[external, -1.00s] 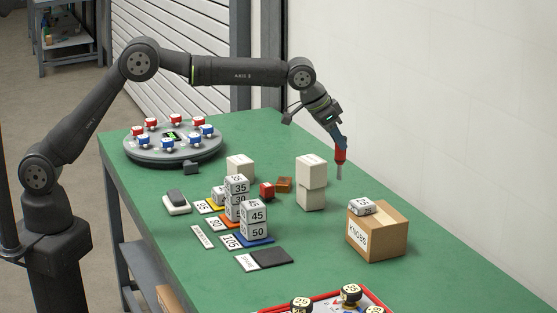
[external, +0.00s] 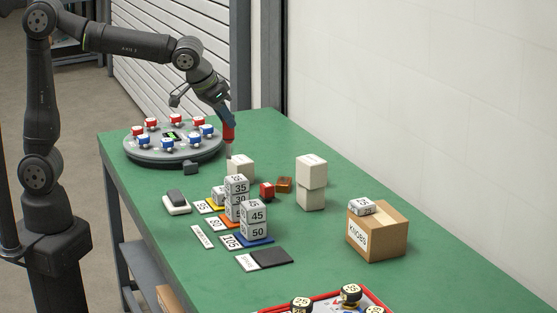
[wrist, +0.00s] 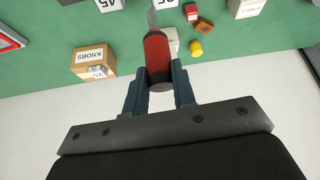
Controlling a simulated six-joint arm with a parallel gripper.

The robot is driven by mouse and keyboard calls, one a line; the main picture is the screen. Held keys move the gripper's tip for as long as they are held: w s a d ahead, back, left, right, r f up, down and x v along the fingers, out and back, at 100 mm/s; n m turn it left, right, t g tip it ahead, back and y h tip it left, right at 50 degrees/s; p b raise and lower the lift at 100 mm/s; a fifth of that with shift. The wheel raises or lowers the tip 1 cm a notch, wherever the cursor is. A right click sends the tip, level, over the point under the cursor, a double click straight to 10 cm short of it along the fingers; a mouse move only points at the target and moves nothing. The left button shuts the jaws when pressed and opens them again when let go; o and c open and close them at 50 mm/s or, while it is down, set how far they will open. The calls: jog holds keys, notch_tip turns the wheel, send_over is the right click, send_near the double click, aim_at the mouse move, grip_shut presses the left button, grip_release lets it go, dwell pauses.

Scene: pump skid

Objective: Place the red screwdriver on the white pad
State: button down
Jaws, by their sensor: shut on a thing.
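The red screwdriver (external: 228,132) hangs tip down from my gripper (external: 222,112), its tip close by the white block behind the numbered cubes. In the wrist view the red handle (wrist: 157,55) is between the two fingers of my gripper (wrist: 158,82), and the grey shaft points to the top of the picture. A small white pad-like piece (external: 178,208) lies at the left of the green table with a dark block on it. A flat white strip (external: 202,237) lies in front of it. I cannot tell which is the white pad.
A round turntable (external: 172,155) with red and blue knobs stands close left of the screwdriver. A white block (external: 240,168), stacked numbered cubes (external: 236,200), a tall white stack (external: 311,182) and a cardboard KNOBS box (external: 384,235) stand on the table.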

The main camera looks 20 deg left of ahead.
jog(key=s+a+f+n, duration=0.1)
jog(key=s+a+f, duration=0.15)
jog(key=a, duration=0.55)
jog(key=s+a+f, duration=0.2)
jog(key=s+a, duration=0.2)
jog(key=a, duration=0.4)
jog(key=w+a+f, duration=0.3)
jog(key=w+f, duration=0.7)
jog(key=w, duration=0.1)
jog(key=shift+w+a+f+t, duration=0.2)
jog(key=shift+a+f+t, duration=0.1)
jog(key=shift+a+f, duration=0.1)
jog(key=shift+f, duration=0.2)
jog(key=c, duration=1.2)
grip_release()
jog(key=shift+r, duration=0.1)
